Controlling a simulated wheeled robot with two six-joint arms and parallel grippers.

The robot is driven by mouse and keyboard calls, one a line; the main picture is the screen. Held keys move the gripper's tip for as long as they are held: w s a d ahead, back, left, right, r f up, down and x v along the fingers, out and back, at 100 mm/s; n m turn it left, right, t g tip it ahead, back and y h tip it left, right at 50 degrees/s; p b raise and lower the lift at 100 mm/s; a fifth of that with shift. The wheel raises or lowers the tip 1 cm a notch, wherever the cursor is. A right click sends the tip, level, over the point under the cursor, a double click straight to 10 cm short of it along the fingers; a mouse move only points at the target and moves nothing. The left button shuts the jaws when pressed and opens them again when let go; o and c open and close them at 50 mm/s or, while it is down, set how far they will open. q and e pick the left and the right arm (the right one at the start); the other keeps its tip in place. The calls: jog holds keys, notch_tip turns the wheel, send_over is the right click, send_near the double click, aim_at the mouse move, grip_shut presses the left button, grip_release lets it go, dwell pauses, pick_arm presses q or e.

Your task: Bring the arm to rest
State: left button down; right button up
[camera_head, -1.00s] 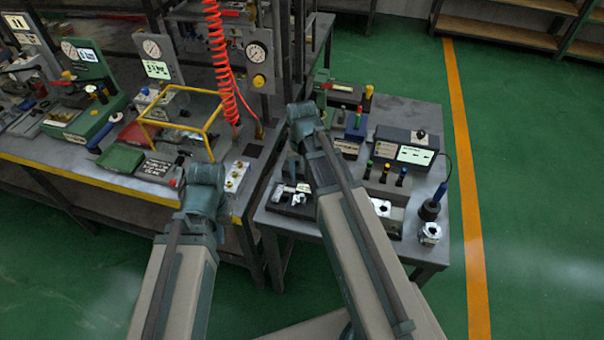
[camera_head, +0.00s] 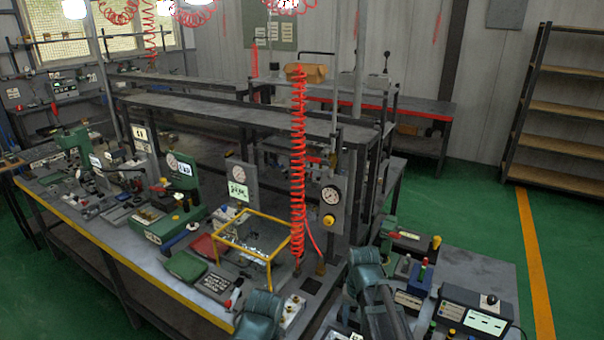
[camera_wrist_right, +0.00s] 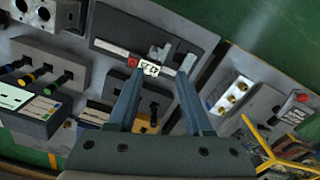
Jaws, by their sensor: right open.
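My right gripper (camera_wrist_right: 158,80) shows in the right wrist view with its two fingers apart and nothing between them. It points down at the grey side table, over a dark fixture (camera_wrist_right: 208,20) with a white number label (camera_wrist_right: 150,68). The fingers look clear of the fixture, but the exact gap cannot be told. In the head view my right arm (camera_head: 370,285) comes in at the bottom over the side table, and its fingers are hidden. My left arm (camera_head: 258,315) shows only a joint at the bottom edge; its gripper is out of sight.
A yellow wire frame (camera_head: 250,237) and gauge panels (camera_head: 332,205) stand on the long bench. A red coiled hose (camera_head: 298,165) hangs near the bench's right end. A black-and-white control box (camera_head: 475,313) sits on the side table (camera_head: 490,265). Green floor (camera_head: 470,215) is free behind it.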

jog(key=s+a+f+n+h+b, duration=0.1)
jog(key=s+a+n, duration=0.6)
jog(key=s+a, duration=0.4)
jog(key=shift+s+a+f, duration=0.3)
jog(key=shift+a, duration=0.65)
